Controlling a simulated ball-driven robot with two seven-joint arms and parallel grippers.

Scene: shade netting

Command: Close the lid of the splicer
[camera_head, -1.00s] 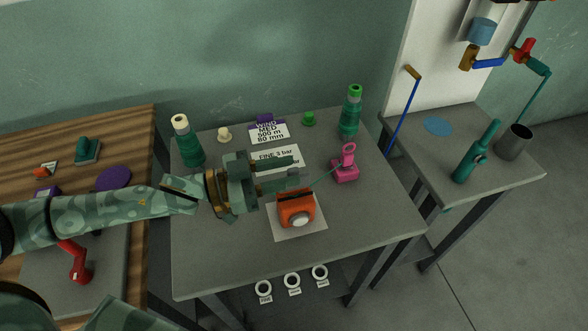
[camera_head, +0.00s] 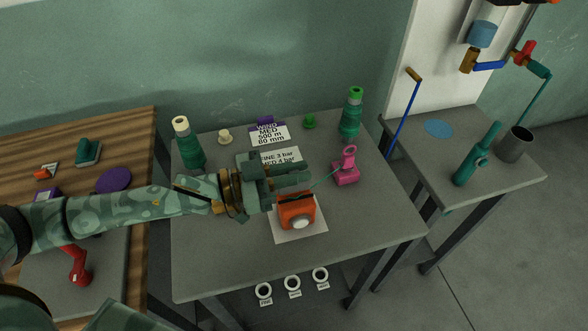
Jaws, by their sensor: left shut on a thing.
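An orange box-like device (camera_head: 294,214), which I take to be the splicer, sits on a white sheet (camera_head: 312,233) on the grey table. It has a pale round part on its front and a dark band across its top. I cannot tell the lid's position. A thin teal thread runs from near the fingertips to a pink piece with a ring (camera_head: 346,168). My right gripper is not in view.
The table's right front is clear.

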